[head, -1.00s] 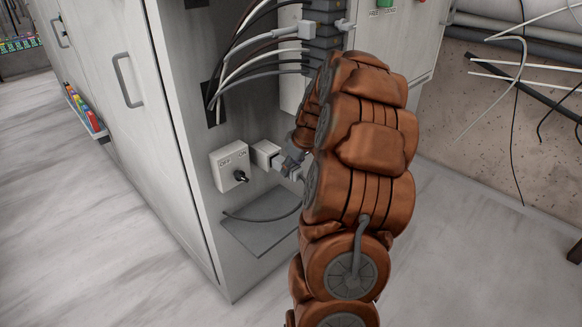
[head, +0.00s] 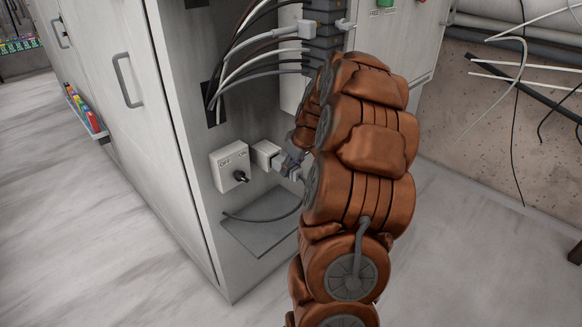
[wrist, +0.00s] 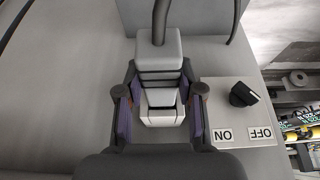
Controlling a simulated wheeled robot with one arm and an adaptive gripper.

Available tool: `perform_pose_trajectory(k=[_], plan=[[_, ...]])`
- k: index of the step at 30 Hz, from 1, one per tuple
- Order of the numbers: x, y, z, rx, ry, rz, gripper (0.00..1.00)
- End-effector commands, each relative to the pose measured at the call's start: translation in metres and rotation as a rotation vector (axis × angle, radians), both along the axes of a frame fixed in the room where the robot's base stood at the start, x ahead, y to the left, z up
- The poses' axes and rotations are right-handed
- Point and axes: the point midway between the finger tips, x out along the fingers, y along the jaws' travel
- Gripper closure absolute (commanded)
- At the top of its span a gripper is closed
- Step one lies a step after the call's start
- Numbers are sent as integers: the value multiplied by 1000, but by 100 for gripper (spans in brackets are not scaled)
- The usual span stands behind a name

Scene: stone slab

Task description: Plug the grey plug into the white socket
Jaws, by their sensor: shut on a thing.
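The white socket (head: 264,154) is a box on the grey cabinet wall, right of the ON/OFF switch. My gripper (head: 288,163) is just right of it, partly hidden by my arm. In the wrist view my gripper (wrist: 159,76) is shut on the grey plug (wrist: 159,46), a pale ribbed block whose dark cable leaves at the top of the picture. A white block (wrist: 160,117), apparently the socket, shows between the fingers, in line with the plug. I cannot tell whether the plug is seated in it.
The switch box (head: 230,166) with its black knob is close to the socket and also shows in the wrist view (wrist: 238,110). A grey plate (head: 258,236) is below. Several cables (head: 258,62) hang above. The floor at left is clear.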

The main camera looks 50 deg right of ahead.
Motion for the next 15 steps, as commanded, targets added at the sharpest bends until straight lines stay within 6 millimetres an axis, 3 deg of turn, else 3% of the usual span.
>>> perform_pose_trajectory(k=[15], plan=[[7, 0, 0, 0, -1, 0, 100]])
